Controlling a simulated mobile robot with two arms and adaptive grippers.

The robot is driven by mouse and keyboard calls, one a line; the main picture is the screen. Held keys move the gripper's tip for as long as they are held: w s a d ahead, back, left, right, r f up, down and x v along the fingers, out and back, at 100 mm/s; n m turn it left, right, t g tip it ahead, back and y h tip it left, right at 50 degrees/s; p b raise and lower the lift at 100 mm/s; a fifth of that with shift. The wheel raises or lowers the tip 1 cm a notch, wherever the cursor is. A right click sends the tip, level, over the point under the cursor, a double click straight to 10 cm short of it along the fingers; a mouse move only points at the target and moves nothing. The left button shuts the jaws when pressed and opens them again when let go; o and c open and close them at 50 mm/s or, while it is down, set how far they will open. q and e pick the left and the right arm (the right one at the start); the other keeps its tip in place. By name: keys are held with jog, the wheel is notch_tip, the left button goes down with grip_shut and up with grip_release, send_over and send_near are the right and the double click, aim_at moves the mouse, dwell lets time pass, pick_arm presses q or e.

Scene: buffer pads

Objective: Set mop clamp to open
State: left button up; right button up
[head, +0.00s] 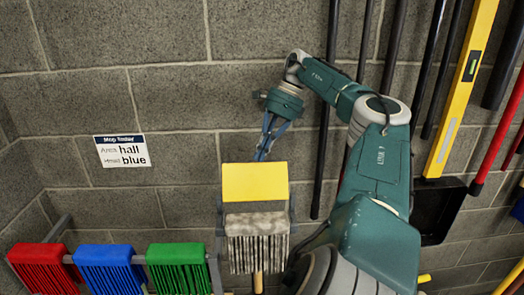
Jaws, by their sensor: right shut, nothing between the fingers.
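The mop stands in front of the grey block wall, head up. Its yellow clamp plate (254,182) sits upright above a dirty grey-white mop head (257,240) with hanging strands. Part of a wooden handle (258,282) shows below the strands. I cannot tell from this view whether the clamp is open or shut. My right gripper (262,155) points down just above the top edge of the yellow plate, its fingers together and empty. I cannot tell whether the fingertips touch the plate. My left gripper is not in view.
Red (45,268), blue (109,270) and green (179,268) mop heads hang on a rack at lower left. A wall sign (122,150) reads "Mop Today", area hall, head blue. A yellow level (462,88), dark poles and a black dustpan (437,208) are at right.

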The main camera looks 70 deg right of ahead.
aim_at(260, 164)
jog(key=o, duration=0.8)
jog(key=f, duration=0.1)
jog(key=a+f, duration=0.1)
jog(key=s+f+g, duration=0.1)
jog(key=shift+s+a+f+y, duration=0.1)
jog(key=shift+a+f+y, duration=0.1)
jog(key=shift+y, duration=0.1)
jog(key=shift+w+a, duration=0.15)
jog(key=shift+w, duration=0.55)
jog(key=shift+s+r, duration=0.1)
jog(key=shift+s, duration=0.15)
jog(key=shift+d, duration=0.2)
jog(key=shift+d+r, duration=0.1)
jog(key=shift+r, duration=0.15)
jog(key=shift+v, duration=3.65)
